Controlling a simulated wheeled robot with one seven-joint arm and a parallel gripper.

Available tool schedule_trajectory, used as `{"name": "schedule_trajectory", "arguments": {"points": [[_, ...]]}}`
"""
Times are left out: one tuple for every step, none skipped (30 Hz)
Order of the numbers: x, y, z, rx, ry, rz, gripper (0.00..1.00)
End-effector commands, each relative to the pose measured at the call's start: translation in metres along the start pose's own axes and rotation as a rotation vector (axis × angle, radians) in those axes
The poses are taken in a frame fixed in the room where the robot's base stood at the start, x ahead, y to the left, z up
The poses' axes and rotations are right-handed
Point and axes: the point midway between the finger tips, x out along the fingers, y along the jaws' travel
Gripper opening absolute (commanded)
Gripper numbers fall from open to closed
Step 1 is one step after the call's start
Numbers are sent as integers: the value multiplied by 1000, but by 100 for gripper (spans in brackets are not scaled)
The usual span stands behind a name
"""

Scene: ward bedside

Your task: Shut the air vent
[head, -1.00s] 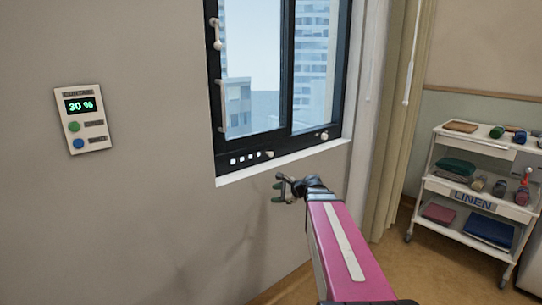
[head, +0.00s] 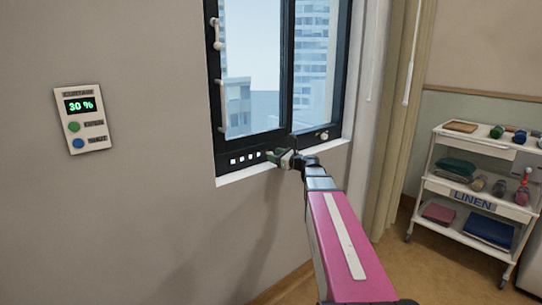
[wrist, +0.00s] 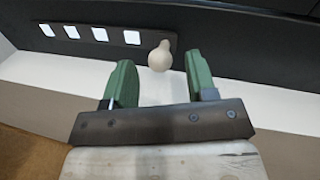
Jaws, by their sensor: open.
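The air vent (head: 245,159) is a dark strip in the bottom rail of the window frame, with a row of several white slots. In the wrist view the vent strip (wrist: 85,37) shows its white slots at the left and a pale rounded knob (wrist: 160,56) at the right end of the row. My gripper (wrist: 158,80) has green fingers and is open. The knob lies just beyond the fingertips, between their lines, with no clear contact.
The white sill (head: 300,158) runs just below the vent. A wall panel (head: 83,118) reading 30 % is at the left. A curtain (head: 398,130) hangs right of the window. A white linen trolley (head: 480,195) stands at the far right.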

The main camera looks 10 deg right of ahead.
Motion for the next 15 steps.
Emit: {"name": "schedule_trajectory", "arguments": {"points": [[9,-1,0,0,0,1,52],[12,-1,0,0,0,1,52],[17,-1,0,0,0,0,52],[20,-1,0,0,0,0,52],[22,-1,0,0,0,0,52],[24,-1,0,-1,0,0,52],[26,0,0,-1,0,0,52],[27,0,0,-1,0,0,52],[28,0,0,-1,0,0,52],[29,0,0,-1,0,0,52],[29,0,0,-1,0,0,52],[29,0,0,-1,0,0,52],[29,0,0,-1,0,0,52],[29,0,0,-1,0,0,52],[29,0,0,-1,0,0,52]]}}
